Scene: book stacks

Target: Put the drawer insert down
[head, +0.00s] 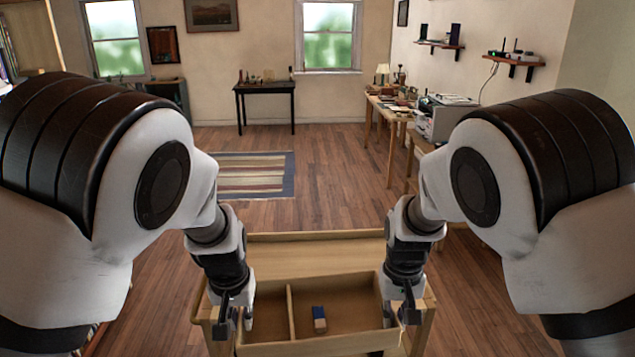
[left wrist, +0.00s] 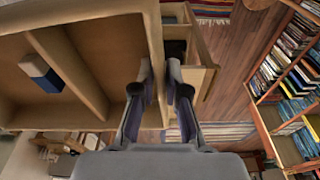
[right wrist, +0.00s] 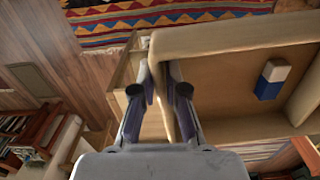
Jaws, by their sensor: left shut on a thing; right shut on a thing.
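The drawer insert (head: 350,300) is a shallow, open wooden tray with one divider, and it looks level. A blue and white block (head: 319,318) lies in its larger compartment, to the right of the divider. My left gripper (head: 237,316) is shut on the left wall of the insert; the left wrist view shows that wall (left wrist: 154,35) between the fingers. My right gripper (head: 400,308) is shut on the right wall, which also shows in the right wrist view (right wrist: 182,110). The gap beneath the insert is hidden in the head view.
A bookshelf (left wrist: 285,85) stands farther off. A striped rug (head: 245,174) lies on open floor ahead.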

